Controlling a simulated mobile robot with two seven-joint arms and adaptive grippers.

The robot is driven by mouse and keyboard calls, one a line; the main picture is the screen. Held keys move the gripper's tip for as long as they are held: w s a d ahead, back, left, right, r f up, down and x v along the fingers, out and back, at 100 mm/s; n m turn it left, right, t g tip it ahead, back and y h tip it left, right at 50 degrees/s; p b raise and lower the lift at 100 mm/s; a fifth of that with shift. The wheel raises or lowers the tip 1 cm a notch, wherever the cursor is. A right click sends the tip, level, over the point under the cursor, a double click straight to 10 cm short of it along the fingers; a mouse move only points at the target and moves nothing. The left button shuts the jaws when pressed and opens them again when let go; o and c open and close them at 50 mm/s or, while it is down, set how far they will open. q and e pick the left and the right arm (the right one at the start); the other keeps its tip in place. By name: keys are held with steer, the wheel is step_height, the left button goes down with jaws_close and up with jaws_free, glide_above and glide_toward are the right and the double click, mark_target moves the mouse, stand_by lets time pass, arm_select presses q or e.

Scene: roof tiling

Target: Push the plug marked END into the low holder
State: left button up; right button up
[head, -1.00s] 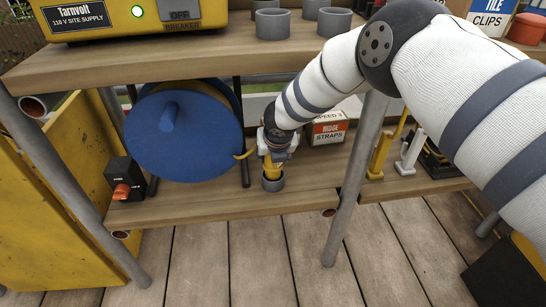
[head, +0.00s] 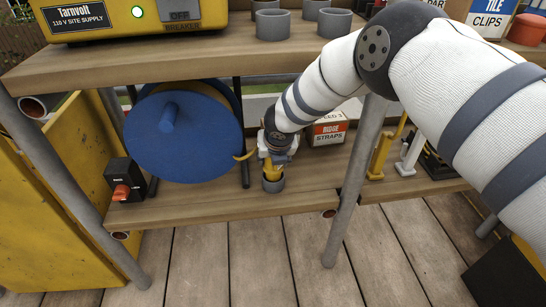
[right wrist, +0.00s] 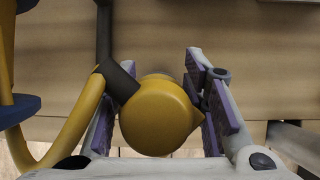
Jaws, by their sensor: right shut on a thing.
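The yellow plug (head: 271,172) stands upright in the mouth of the low grey holder (head: 273,184) on the lower shelf. My right gripper (head: 275,160) is shut on the plug from above. In the right wrist view the round yellow plug (right wrist: 160,115) sits between the purple-padded fingers, and a yellow cable (right wrist: 62,130) leaves it at the left through a dark sleeve. No END marking can be read. The plug's lower end is hidden inside the holder. My left gripper is not in view.
A blue cable reel (head: 180,135) stands close at the left, with a black switch box (head: 124,180) beyond it. A grey post (head: 352,190) and a straps box (head: 327,129) are at the right.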

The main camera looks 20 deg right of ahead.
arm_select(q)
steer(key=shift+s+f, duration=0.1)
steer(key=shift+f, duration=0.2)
arm_select(e)
steer(key=shift+f, duration=0.55)
steer(key=o, duration=1)
steer(key=p+v, duration=0.9)
steer(key=shift+w+r, duration=0.1)
steer(key=shift+w, duration=0.15)
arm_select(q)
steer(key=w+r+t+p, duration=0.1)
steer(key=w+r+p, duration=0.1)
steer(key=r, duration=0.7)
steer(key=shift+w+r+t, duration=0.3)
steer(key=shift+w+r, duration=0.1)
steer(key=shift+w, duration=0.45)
arm_select(e)
steer(key=shift+s+v, duration=0.2)
steer(key=shift+v, duration=0.85)
